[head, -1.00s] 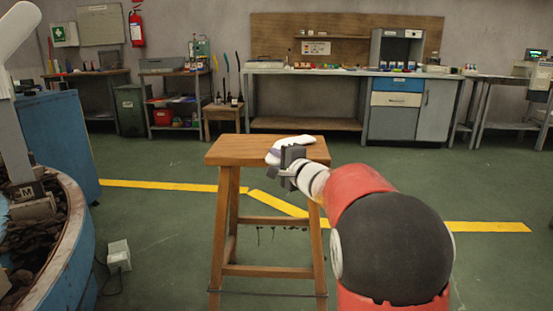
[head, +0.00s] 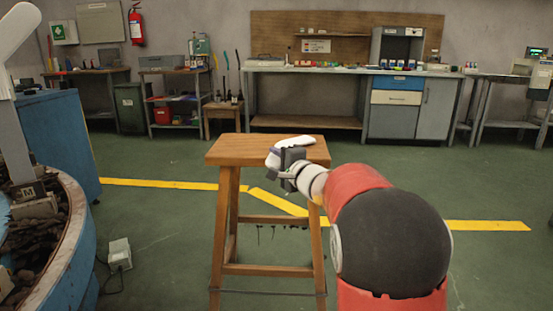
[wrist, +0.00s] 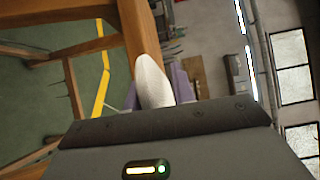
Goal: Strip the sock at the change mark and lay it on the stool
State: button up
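The white sock (head: 297,140) lies across the top of the wooden stool (head: 232,150). My gripper (head: 279,163) is at this front edge, against or very close to the sock. In the wrist view the sock (wrist: 152,82) stands out between the purple fingers (wrist: 158,97), with purple showing on both sides. Whether they pinch it is hidden. At the left edge, a white upright board (head: 15,110) has a plate marked M (head: 28,190) at its foot.
A round blue-rimmed machine (head: 70,240) with dark lumps inside stands at the left, beside a blue cabinet (head: 55,140). A small white box (head: 119,254) with a cable is on the floor. Benches line the back wall. The green floor around the stool is mostly clear.

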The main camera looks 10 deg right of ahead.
jog(key=shift+o, duration=1.2)
jog(key=p+v, duration=0.1)
jog(key=v, duration=0.7)
